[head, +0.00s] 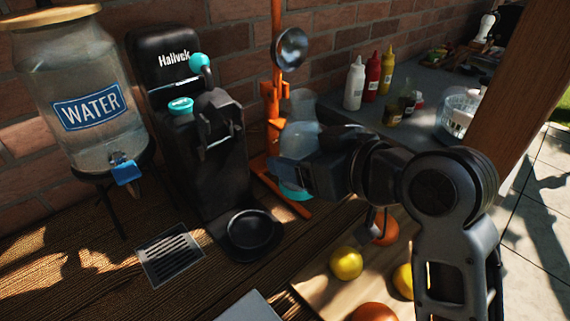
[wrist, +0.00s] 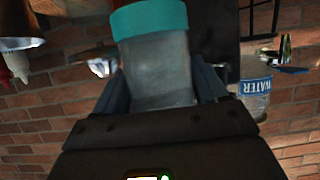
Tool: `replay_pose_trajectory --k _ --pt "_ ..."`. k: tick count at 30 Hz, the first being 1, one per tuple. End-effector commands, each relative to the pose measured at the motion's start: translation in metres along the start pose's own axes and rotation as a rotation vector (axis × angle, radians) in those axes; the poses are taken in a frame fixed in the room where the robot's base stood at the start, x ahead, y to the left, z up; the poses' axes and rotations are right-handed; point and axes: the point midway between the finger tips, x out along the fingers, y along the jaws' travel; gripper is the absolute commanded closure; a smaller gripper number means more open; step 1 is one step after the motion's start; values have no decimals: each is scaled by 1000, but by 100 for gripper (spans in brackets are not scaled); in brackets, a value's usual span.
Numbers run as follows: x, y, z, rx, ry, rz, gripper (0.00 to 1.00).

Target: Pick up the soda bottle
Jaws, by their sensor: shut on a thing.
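The soda bottle (head: 300,128) is clear and bluish with a teal base, and stands about upright in the head view. My gripper (head: 290,172) is shut on its lower body, and the fingers hide part of it. In the wrist view, which is upside down, the bottle (wrist: 158,70) sits between the two fingers with its teal end at the top. I cannot tell whether its base touches anything below.
A black soda machine (head: 185,130) and a water dispenser (head: 85,95) stand to the left. An orange stand (head: 274,100) with a ladle is close behind the bottle. Fruit lies on a board (head: 320,290) in front. Sauce bottles (head: 372,77) stand on the back right counter.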

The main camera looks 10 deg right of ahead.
Motion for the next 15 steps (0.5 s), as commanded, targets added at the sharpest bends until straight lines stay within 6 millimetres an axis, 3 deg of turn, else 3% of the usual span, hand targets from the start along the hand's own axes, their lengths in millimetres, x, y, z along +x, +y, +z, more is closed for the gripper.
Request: replay_pose_trajectory --k 15 --pt "-16 21 -10 0 4 1 85"
